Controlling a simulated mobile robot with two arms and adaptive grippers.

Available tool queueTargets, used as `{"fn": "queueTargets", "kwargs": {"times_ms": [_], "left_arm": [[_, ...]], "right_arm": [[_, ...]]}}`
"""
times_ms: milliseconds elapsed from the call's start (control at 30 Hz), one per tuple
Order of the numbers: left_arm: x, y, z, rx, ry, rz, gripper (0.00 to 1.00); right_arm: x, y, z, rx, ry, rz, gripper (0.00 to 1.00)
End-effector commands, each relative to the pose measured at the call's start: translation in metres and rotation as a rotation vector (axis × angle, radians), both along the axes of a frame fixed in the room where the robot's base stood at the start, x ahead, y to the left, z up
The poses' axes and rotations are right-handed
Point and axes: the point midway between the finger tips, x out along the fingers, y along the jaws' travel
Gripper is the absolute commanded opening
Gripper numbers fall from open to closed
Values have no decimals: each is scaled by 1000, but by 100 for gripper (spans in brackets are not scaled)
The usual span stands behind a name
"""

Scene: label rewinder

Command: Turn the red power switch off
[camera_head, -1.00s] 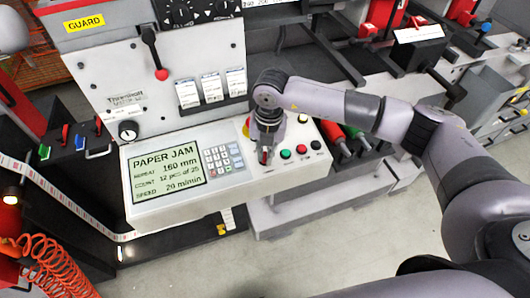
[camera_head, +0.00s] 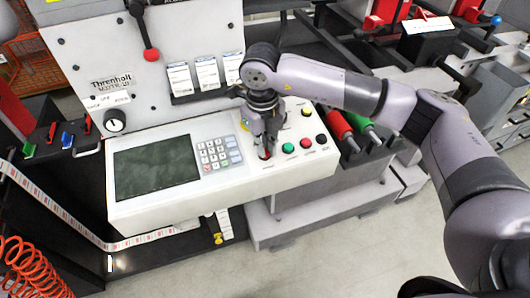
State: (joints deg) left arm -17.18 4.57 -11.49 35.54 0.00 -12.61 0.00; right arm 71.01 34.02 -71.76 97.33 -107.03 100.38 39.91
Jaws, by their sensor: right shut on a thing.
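The red power switch (camera_head: 265,156) is on the sloped white control panel (camera_head: 150,207), just right of the keypad. Only a bit of red shows between my fingertips, so its exact position is hidden. My right gripper (camera_head: 264,152) comes down over it from above and is shut on it. The panel's display (camera_head: 157,164) is dark, with no text. My left gripper is not in the view.
A green button (camera_head: 288,148), a red button (camera_head: 306,143) and a black button (camera_head: 321,139) sit close to the right of my gripper. A black lever with a red knob (camera_head: 151,55) hangs above the panel. Red and green rollers (camera_head: 340,124) lie further right.

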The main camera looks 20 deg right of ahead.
Motion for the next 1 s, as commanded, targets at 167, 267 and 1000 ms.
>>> {"fn": "queueTargets", "kwargs": {"times_ms": [167,267,1000], "left_arm": [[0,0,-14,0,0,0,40],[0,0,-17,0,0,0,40],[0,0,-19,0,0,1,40]], "right_arm": [[1,0,-1,-13,-5,81,0],[1,0,-1,-17,-5,111,0],[0,1,1,-21,-4,145,18]]}}
